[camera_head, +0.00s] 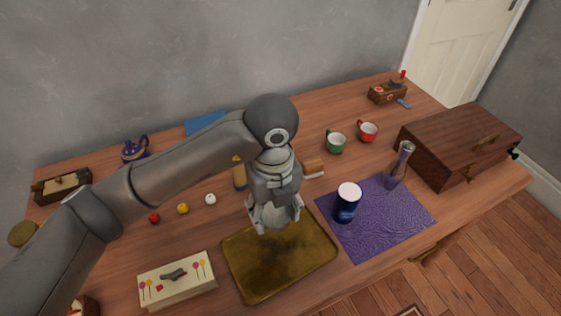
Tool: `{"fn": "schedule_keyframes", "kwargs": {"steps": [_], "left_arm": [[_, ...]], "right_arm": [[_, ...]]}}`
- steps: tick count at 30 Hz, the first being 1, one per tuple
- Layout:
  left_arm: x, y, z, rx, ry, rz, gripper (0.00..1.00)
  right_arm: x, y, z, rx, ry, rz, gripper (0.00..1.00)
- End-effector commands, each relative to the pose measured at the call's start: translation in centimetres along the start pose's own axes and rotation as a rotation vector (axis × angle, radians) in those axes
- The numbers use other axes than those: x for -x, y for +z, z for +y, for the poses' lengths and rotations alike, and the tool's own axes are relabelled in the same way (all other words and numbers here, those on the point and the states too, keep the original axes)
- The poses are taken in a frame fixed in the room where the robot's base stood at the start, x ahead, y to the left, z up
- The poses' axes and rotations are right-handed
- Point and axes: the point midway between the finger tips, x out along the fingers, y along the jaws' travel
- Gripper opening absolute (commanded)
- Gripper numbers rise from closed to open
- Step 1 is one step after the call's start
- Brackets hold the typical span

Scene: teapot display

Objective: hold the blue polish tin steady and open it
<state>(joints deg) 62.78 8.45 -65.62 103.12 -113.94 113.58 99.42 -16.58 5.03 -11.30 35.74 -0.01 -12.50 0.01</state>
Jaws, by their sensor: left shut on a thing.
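A dark blue cylinder with a pale top (346,206) stands upright on the purple cloth (405,222); I cannot tell for sure whether it is the polish tin or a cup. My left gripper (272,222) points down over the brass-coloured tray (285,272), left of the blue cylinder and apart from it. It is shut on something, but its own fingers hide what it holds. My right gripper is not in view.
A glass vase (398,166) stands on the cloth, near a wooden chest (460,145). Green (336,144) and red (367,132) mugs stand behind. Small balls (183,208) and a cream box (177,286) lie left of the tray. The table's right front is clear.

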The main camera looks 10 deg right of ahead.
Motion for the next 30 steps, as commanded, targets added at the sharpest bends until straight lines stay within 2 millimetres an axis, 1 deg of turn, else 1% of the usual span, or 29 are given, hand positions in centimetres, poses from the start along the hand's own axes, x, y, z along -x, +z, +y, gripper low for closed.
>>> {"fn": "schedule_keyframes", "kwargs": {"steps": [2,5,8,13,15,18,21,24,30], "left_arm": [[0.1,-0.5,0.3,-0.005,-0.001,0.002,0.25],[-0.3,0.2,0.8,-0.003,0.001,0.003,0.25],[-1.2,2.1,1.5,0.001,0.003,0.005,0.25],[-3.0,6.2,3.1,0.001,0.006,0.003,0.25],[-3.7,7.8,3.6,0.001,0.004,0.002,0.25],[-5.8,9.3,4.2,-0.001,0.005,0.005,0.25],[-7.3,10.6,4.5,-0.004,0.002,0.003,0.25],[-8.3,11.3,4.7,-0.006,0.001,0.002,0.25],[-9.3,12.1,5.0,-0.006,0.001,0.001,0.25]], "right_arm": [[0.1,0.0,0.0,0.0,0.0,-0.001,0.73],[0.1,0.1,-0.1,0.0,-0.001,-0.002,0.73],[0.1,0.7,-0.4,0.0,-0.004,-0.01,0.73],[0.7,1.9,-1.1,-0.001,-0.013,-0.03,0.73],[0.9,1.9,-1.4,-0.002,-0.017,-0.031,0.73],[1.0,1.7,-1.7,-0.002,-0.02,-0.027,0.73],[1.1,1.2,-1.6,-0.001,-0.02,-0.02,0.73],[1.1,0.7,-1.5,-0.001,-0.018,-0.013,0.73],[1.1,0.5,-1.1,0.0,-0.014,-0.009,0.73]]}}
